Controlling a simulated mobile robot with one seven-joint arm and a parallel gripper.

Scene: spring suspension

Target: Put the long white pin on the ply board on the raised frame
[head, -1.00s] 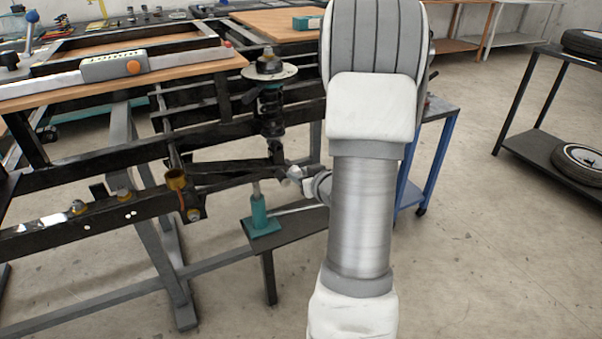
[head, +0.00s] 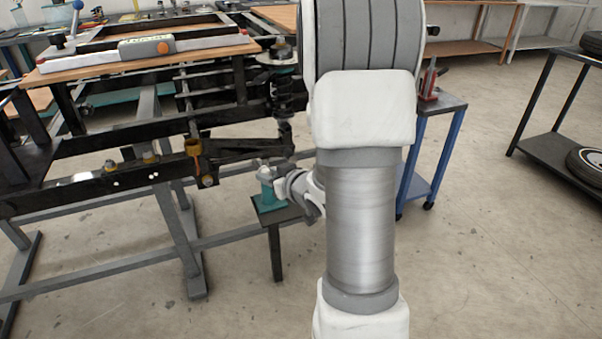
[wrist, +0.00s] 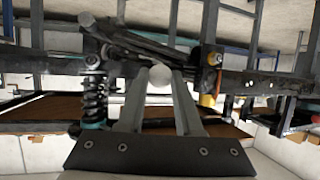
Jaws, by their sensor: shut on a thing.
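My gripper (wrist: 159,84) is shut on a pale round piece between its fingertips in the wrist view. This looks like the long white pin (wrist: 160,77) seen end-on, so its length is hidden. In the head view my gripper (head: 266,172) is small, in front of the spring assembly's lower end and just above the teal jack, where a pale tip shows. The ply board (head: 225,46) lies on top of the raised black frame (head: 95,137) at the upper left, well above and left of my gripper.
The teal jack (head: 270,197) stands on a small stand.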

